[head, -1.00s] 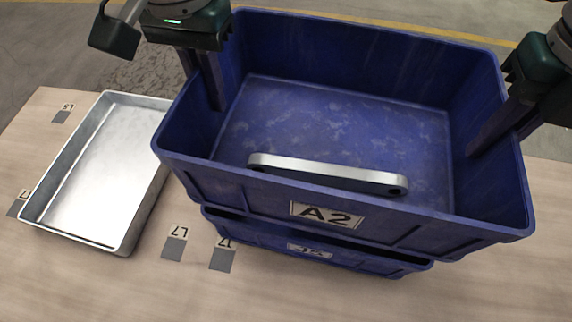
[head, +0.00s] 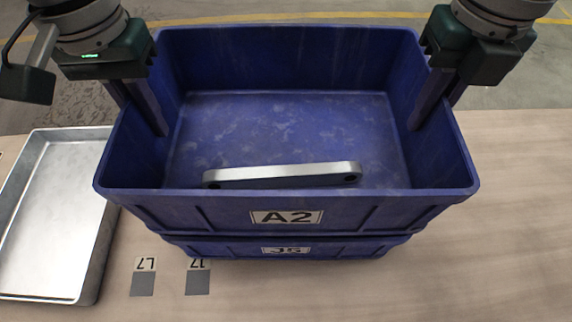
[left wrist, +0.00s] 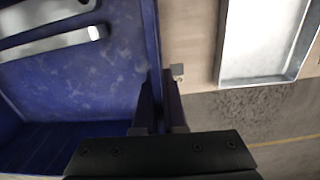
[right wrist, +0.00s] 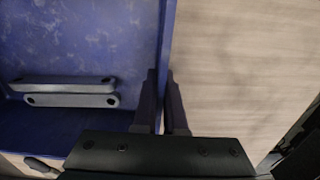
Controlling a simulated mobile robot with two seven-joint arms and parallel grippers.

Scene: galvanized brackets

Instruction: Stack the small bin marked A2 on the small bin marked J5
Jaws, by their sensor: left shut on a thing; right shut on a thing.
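The blue bin A2 (head: 275,205), its label facing me, is upright above the blue bin J5 (head: 345,247). Only the front upper part of J5 shows below A2; whether they touch or a small gap is left I cannot tell. My left gripper (head: 145,112) is shut on A2's left wall, which also shows between its fingers in the left wrist view (left wrist: 160,100). My right gripper (head: 432,108) is shut on A2's right wall, also between its fingers in the right wrist view (right wrist: 161,95). A metal bracket (head: 285,173) lies inside A2 near its front wall.
A shallow metal tray (head: 92,235) lies on the wooden table (head: 480,270), left of the bins. The table right of the bins is clear.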

